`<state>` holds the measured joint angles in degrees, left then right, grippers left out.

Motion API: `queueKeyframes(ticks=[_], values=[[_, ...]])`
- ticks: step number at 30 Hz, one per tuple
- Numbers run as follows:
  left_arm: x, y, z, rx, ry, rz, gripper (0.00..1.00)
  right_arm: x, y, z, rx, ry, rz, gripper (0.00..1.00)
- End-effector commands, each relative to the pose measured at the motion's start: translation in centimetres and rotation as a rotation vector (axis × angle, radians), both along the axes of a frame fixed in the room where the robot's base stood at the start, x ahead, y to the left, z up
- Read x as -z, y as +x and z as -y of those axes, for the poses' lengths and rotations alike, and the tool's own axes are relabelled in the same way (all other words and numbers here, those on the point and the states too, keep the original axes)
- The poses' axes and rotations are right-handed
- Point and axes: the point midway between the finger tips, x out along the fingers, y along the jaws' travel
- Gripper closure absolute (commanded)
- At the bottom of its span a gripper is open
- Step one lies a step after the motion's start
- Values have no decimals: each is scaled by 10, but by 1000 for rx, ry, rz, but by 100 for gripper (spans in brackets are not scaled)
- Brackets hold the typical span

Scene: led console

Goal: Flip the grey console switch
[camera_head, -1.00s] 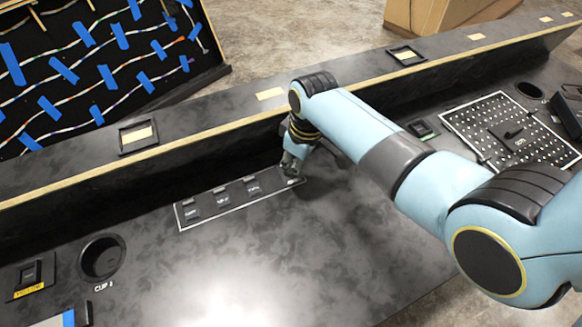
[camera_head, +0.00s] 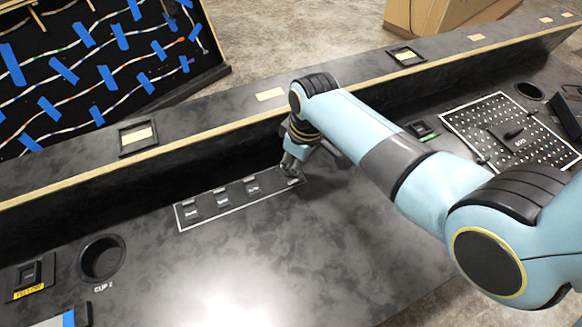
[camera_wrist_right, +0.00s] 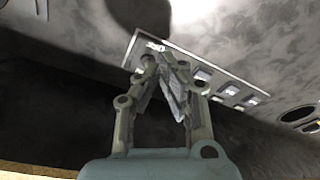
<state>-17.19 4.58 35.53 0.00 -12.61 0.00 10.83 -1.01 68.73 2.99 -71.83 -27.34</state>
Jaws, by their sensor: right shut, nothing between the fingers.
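A dark switch panel (camera_head: 228,205) with a white outline lies on the console top, close to the raised back wall. Three small dark switches with pale labels show on it, one of them the right-hand switch (camera_head: 252,187). My right gripper (camera_head: 291,176) is over the panel's right end, fingers pointing down, shut and empty. In the right wrist view the closed fingers (camera_wrist_right: 163,62) hide part of the panel (camera_wrist_right: 205,72), and several switches show beside them. I cannot tell whether the fingertips touch anything. The grey switch cannot be picked out by colour. My left gripper is not in view.
A cup hole (camera_head: 102,258) and a yellow-labelled button box (camera_head: 29,275) are at the left. A perforated board (camera_head: 500,128) is at the right. The wood-edged ledge (camera_head: 230,122) runs behind the panel. The console's front middle is clear.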

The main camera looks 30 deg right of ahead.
Motion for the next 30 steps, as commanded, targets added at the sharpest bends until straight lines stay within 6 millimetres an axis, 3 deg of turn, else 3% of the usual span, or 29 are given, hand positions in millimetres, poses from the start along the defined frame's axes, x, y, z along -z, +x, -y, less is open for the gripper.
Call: queueKeyframes(ticks=[30], values=[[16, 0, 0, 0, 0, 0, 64, 29, 0, 0, 0, 0, -1, 100]])
